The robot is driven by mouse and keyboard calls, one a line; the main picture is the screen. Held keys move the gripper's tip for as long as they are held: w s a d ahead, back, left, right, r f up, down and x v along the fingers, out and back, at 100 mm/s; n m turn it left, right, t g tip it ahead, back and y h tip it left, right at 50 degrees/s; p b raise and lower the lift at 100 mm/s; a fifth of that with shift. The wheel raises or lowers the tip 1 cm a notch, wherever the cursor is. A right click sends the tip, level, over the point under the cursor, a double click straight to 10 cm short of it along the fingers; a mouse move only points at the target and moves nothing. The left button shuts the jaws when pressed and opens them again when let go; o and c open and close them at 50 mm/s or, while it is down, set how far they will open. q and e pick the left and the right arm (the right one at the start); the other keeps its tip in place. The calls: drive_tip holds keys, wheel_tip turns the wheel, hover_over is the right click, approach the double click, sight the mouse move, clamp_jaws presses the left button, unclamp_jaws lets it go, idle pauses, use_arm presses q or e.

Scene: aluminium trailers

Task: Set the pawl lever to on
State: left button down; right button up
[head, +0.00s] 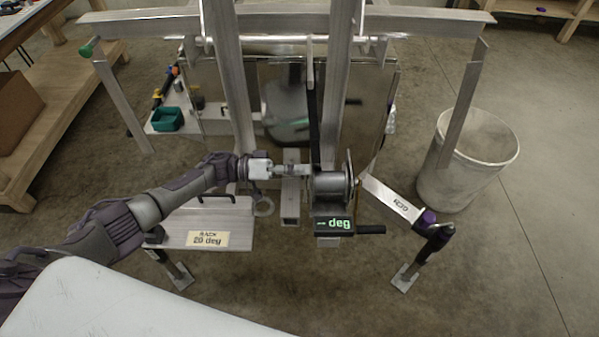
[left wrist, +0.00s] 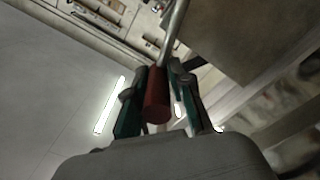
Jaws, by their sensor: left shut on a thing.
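A winch (head: 331,185) with a dark round drum sits in the middle of the head view, on a metal frame post. My left gripper (head: 290,170) reaches in from the left at the winch's left side. In the left wrist view, a red cylindrical grip (left wrist: 157,100) on a thin metal rod (left wrist: 174,35) lies between the green fingers of my left gripper (left wrist: 158,80), which are shut on it. This looks like the pawl lever. In the head view the gripper hides the grip. My right gripper is not seen.
A display (head: 335,225) reading "deg" is below the drum. A plate labelled "BACK 20 deg" (head: 208,239) lies left. A white bin (head: 468,160) stands right, with open floor around.

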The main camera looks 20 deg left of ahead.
use_arm(q)
drive_tip(key=shift+s+f, duration=0.2)
drive_tip(key=shift+f, duration=0.25)
drive_tip(key=c, duration=1.1)
unclamp_jaws()
drive_tip(key=shift+o, duration=0.2)
drive_tip(key=shift+w+r, duration=0.15)
drive_tip(key=v, duration=1.2)
drive_tip(key=shift+r, duration=0.1)
